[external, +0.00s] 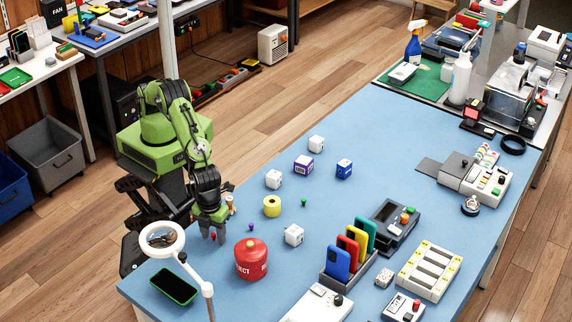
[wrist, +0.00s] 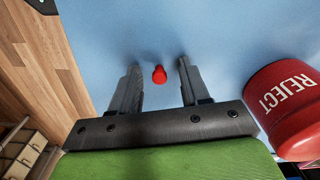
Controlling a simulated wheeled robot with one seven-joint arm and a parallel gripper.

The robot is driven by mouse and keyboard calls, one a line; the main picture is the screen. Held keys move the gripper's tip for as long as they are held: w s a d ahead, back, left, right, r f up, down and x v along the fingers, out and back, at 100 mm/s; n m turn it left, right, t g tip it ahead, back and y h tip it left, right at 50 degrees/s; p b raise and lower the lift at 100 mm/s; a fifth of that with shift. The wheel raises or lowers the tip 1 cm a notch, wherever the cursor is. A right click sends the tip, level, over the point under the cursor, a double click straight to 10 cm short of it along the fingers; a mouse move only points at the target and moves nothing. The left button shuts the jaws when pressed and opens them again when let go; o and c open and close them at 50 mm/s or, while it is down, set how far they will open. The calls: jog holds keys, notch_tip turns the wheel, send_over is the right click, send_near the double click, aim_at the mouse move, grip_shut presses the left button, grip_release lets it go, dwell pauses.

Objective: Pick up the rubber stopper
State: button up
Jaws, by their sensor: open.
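A small red piece, rounded and stopper-like, shows in the wrist view (wrist: 159,74) and lies on the blue tabletop (external: 400,130). It is probably the rubber stopper. My gripper (wrist: 157,78) is open, with one finger on each side of the red piece and a gap to both. In the external view my gripper (external: 213,236) points down near the table's left edge, with a bit of red showing between its fingers. Small purple (external: 251,227) and green (external: 303,202) pieces lie farther right on the table.
A red canister marked REJECT (external: 251,260) stands close to the right of my gripper. A magnifier lamp (external: 162,238) and a dark phone (external: 174,286) are in front. The table's far middle is clear.

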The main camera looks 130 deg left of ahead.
aim_at(214, 234)
jog(key=shift+r, duration=0.1)
grip_shut()
dwell(0.4)
notch_tip(214, 234, up, 10)
jog(key=p, duration=0.2)
